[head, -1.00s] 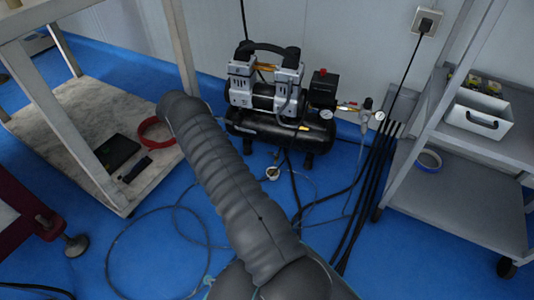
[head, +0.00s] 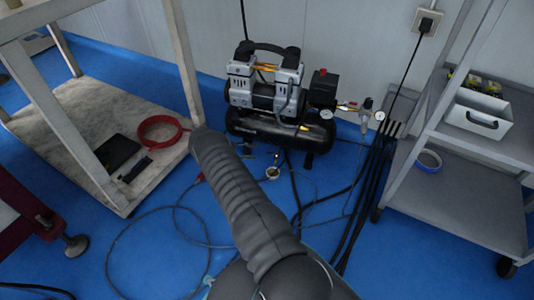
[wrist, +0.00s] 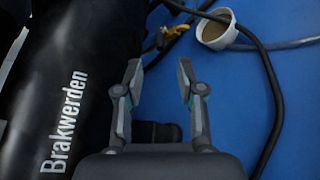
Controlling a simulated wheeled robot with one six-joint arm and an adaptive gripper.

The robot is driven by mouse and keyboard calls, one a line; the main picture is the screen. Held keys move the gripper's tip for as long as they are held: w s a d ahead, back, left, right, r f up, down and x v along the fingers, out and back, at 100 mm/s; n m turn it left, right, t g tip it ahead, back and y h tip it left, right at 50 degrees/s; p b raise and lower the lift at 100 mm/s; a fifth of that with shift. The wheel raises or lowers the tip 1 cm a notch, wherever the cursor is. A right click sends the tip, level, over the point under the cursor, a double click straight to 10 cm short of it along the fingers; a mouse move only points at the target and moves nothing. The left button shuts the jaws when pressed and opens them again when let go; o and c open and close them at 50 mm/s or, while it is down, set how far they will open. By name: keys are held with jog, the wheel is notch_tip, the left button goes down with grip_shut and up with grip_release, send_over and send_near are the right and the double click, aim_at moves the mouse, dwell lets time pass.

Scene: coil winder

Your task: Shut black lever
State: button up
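The black compressor tank (head: 270,128) stands on the floor in the head view. In the wrist view its dark side (wrist: 60,95), with white lettering, fills the left. A small brass-yellow fitting (wrist: 165,38) with dark parts shows beyond my fingertips, beside a white cup (wrist: 215,28). I cannot clearly tell which dark part is the black lever. My gripper (wrist: 158,75) is open and empty, beside the tank, with its fingertips short of the fitting. In the head view my arm hides most of the gripper.
A black hose (wrist: 265,70) curves past the right finger. Black cables (head: 365,190) and a thin hose (head: 125,235) lie on the blue floor. A bench shelf (head: 85,100) is at the left, a grey cart (head: 460,200) at the right.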

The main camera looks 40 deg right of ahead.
aim_at(272, 154)
jog(key=x, duration=0.7)
jog(key=shift+s+d+f, duration=0.1)
jog(key=shift+d, duration=0.15)
grip_shut()
